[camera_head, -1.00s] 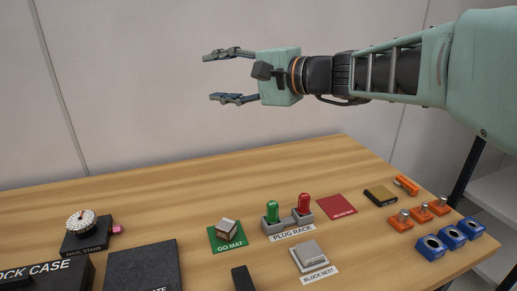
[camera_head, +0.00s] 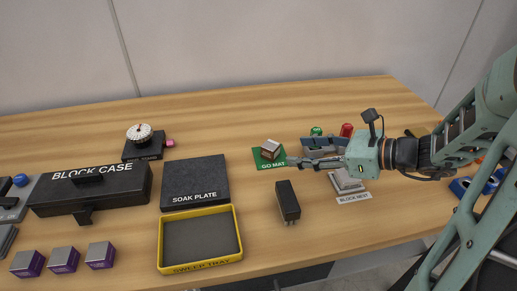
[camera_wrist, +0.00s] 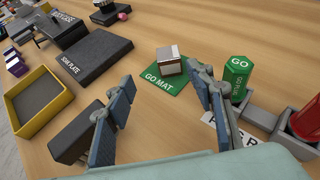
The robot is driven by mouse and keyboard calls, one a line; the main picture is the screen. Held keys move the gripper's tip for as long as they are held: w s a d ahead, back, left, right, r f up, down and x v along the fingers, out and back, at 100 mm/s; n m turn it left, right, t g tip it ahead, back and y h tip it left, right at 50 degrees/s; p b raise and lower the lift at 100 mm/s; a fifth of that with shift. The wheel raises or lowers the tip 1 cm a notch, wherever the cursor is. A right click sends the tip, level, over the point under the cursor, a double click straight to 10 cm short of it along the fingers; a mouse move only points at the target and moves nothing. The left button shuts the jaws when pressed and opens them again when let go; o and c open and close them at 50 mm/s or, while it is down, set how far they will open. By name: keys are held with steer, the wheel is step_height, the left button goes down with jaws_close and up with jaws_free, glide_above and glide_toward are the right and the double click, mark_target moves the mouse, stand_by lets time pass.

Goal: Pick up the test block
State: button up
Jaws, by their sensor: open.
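A small block (camera_head: 270,149) with a silvery top and brown and pale sides sits on the green GO MAT (camera_head: 281,163); I take it as the test block. It also shows in the wrist view (camera_wrist: 171,60), ahead and between the fingertip directions. My gripper (camera_head: 297,150) is open and empty, pointing left, just right of the block and mat. In the wrist view its two fingers (camera_wrist: 162,76) are spread wide, with the block beyond the tips. A grey slab-like piece (camera_head: 347,180) sits at the BLOCK NEST label, partly hidden by my gripper.
A plug rack with green (camera_wrist: 237,75) and red plugs stands close to the right finger. A black box-shaped piece (camera_head: 287,202) stands by the left finger. The soak plate (camera_head: 195,183), yellow sweep tray (camera_head: 200,266) and black block case (camera_head: 92,190) lie left. Bare wood lies behind the mat.

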mark_target(277, 148)
steer(key=shift+w+d+f+m, duration=0.2)
steer(key=shift+w+f+m, duration=0.2)
steer(key=shift+w+f, duration=0.25)
steer(key=shift+w+a+f+t+b, duration=0.15)
steer(key=shift+a+t+b, duration=0.05)
steer(key=shift+t+b, duration=0.1)
steer(key=x, duration=0.4)
steer(key=shift+w+a+b, duration=0.1)
steer(key=shift+a+b, duration=0.1)
steer(key=shift+b, duration=0.15)
steer(key=shift+b+x, duration=0.55)
steer(key=shift+x, duration=2.25)
steer(key=shift+a, duration=0.1)
steer(key=shift+c, duration=0.2)
steer(key=shift+r, duration=0.2)
jaws_close()
